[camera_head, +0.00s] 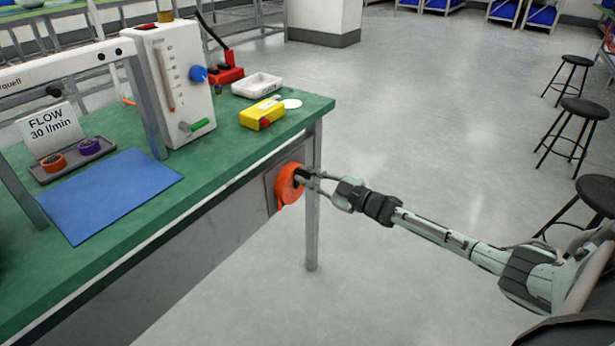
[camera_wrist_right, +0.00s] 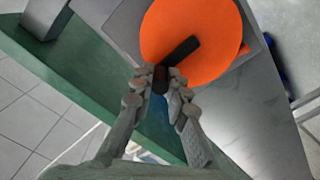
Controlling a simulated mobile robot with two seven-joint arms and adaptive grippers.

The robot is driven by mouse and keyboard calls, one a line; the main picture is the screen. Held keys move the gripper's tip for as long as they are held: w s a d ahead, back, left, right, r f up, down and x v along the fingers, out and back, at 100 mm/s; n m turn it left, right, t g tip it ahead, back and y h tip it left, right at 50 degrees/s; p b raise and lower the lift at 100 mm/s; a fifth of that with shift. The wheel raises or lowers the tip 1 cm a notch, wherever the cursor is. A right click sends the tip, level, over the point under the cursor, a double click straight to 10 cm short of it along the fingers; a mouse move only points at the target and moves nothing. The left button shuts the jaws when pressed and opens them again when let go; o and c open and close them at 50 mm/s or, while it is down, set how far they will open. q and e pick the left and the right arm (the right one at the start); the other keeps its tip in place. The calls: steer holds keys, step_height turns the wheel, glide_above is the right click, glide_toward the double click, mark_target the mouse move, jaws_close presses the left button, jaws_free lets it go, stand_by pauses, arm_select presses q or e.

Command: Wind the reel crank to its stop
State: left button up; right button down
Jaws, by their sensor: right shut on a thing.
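The orange reel (camera_head: 288,186) is mounted on a grey plate on the side of the bench, just below the green top. In the right wrist view the reel (camera_wrist_right: 200,75) is a large orange disc with a dark crank arm (camera_wrist_right: 183,50) across its face. My right gripper (camera_head: 307,177) reaches the reel from the right. In the right wrist view my right gripper (camera_wrist_right: 164,82) is shut on the dark crank handle (camera_wrist_right: 160,78) at the outer end of the crank arm. The fingers partly hide the handle. My left gripper is not in view.
The green bench (camera_head: 110,213) carries a blue mat (camera_head: 110,194), a flow meter (camera_head: 178,85), a yellow box (camera_head: 262,113) and a white tray (camera_head: 257,85). A bench leg (camera_head: 312,215) stands close beside the reel. Open floor (camera_head: 420,130) lies right of the bench, with black stools (camera_head: 585,108) beyond.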

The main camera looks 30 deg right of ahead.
steer(key=c, duration=1.5)
jaws_free()
steer(key=v, duration=1.2)
steer(key=s+a+f+m+g+h, duration=0.3)
steer(key=s+f+h, duration=0.1)
steer(key=f, duration=0.6)
steer(key=s+a+f+m+g+h, duration=0.2)
steer(key=s+a+f+m+h, duration=0.15)
steer(key=f, duration=0.65)
steer(key=s+a+f+m+g, duration=0.1)
steer(key=s+a+f+g, duration=0.2)
steer(key=s, duration=0.3)
steer(key=s+a+f+m+g, duration=0.1)
steer(key=s+a+f+g, duration=0.2)
steer(key=s, duration=0.3)
steer(key=s+a+f+m+g, duration=0.1)
steer(key=s+a+f+g, duration=0.2)
steer(key=s, duration=0.4)
steer(key=shift+a+f+h, duration=0.35)
steer(key=shift+a+f, duration=0.2)
steer(key=shift+f, duration=0.15)
